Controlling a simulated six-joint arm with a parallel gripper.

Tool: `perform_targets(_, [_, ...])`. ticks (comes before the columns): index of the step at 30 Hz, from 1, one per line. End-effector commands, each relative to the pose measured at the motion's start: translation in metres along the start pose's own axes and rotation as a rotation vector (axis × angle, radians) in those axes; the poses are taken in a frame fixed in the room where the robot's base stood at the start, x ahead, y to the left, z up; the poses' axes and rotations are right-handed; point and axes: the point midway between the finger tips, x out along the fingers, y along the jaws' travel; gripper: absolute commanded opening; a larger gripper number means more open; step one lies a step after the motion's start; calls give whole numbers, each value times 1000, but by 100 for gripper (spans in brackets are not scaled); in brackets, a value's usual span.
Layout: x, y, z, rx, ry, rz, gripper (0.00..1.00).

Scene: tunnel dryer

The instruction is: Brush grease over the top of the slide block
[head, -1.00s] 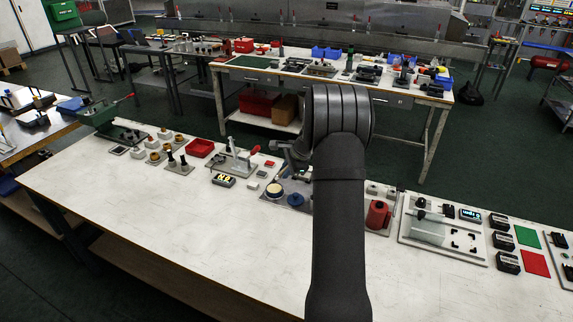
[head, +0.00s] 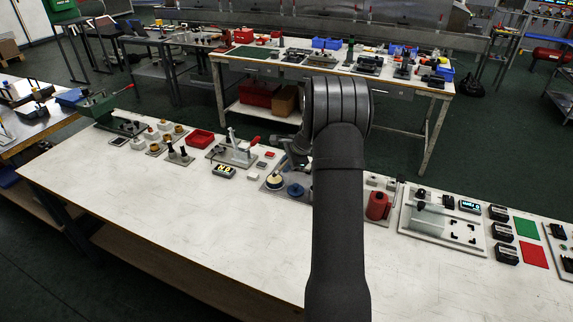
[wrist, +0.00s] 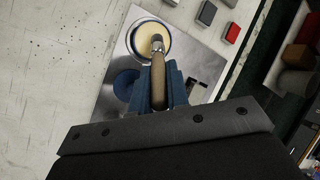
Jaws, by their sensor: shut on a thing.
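A brush (wrist: 157,80) with a wooden handle and a metal collar is held between the blue fingers of my gripper (wrist: 156,88). Its far end is over the pale cream surface of a round grease pot (wrist: 140,38) in the wrist view. I cannot tell whether it touches the grease. The pot stands on a metal plate (wrist: 112,82) beside a blue round lid (wrist: 124,80), partly hidden by a finger. In the head view the pot (head: 273,183) shows left of my arm, and the gripper is mostly hidden. I cannot make out the slide block for certain.
Left of the pot in the head view are a clamp fixture (head: 233,150) and a red tray (head: 199,138). The table's front (head: 200,215) is clear.

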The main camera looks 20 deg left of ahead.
Motion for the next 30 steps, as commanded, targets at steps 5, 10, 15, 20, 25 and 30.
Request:
perform_targets(5, [2,1,-1,0,0,0,0])
perform_targets(10, [4,2,-1,0,0,0,0])
perform_targets(15, [6,3,-2,0,0,0,0])
perform_targets(20, [7,3,-2,0,0,1,0])
perform_targets(25, [9,4,-3,0,0,1,0])
perform_targets(30, [10,5,-3,0,0,0,0])
